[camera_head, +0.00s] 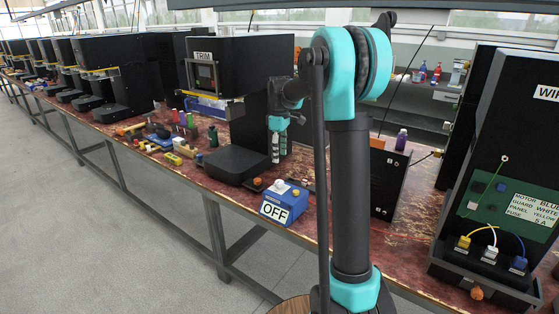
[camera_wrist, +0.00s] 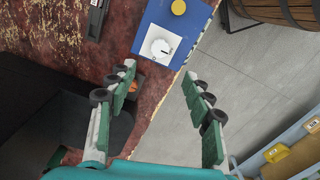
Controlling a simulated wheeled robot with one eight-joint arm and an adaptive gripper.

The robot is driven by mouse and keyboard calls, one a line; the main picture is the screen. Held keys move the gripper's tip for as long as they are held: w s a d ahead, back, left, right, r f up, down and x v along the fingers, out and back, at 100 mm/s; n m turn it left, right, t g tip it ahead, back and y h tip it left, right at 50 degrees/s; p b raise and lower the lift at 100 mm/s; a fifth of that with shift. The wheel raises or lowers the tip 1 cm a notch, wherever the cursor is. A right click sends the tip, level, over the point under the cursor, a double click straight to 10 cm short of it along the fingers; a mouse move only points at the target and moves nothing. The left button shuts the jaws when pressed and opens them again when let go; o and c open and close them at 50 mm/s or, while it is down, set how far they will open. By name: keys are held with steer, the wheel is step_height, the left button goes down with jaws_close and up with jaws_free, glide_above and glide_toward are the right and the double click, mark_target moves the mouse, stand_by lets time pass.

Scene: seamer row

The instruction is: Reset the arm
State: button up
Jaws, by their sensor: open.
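My arm is teal and black and rises in the middle of the head view. My gripper (camera_head: 279,152) points down beside the machine marked TRIM (camera_head: 245,50), above the red-brown bench top. It is apart from the blue box marked OFF (camera_head: 285,204), which stands near the bench's front edge. In the wrist view my gripper (camera_wrist: 160,74) is open, its two fingers spread, with nothing between them. The blue box (camera_wrist: 152,48) with a white round knob (camera_wrist: 159,48) and a yellow button shows just beyond the fingertips.
A row of black machines and loose parts runs along the bench (camera_head: 150,150) to the left. At right stands a dark machine with a green panel (camera_head: 505,212) and coloured plugs. A black box (camera_head: 390,185) stands behind my arm. The grey floor (camera_head: 90,230) in front is clear.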

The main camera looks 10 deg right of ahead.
stand_by(0.3)
steer(key=s+d+f+m+t, duration=0.1)
steer(key=s+f+m, duration=0.2)
steer(key=s, duration=0.8)
steer(key=s+d+f+m+t, duration=0.1)
steer(key=s+f+m, duration=0.3)
steer(key=s, duration=0.7)
steer(key=s+d+f+m+t, duration=0.1)
steer(key=s+f+m+t, duration=0.1)
steer(key=s+f+m, duration=0.2)
steer(key=s+f, duration=0.3)
steer(key=s, duration=0.4)
steer(key=shift+s+d+f, duration=0.2)
steer(key=shift+d+f, duration=0.15)
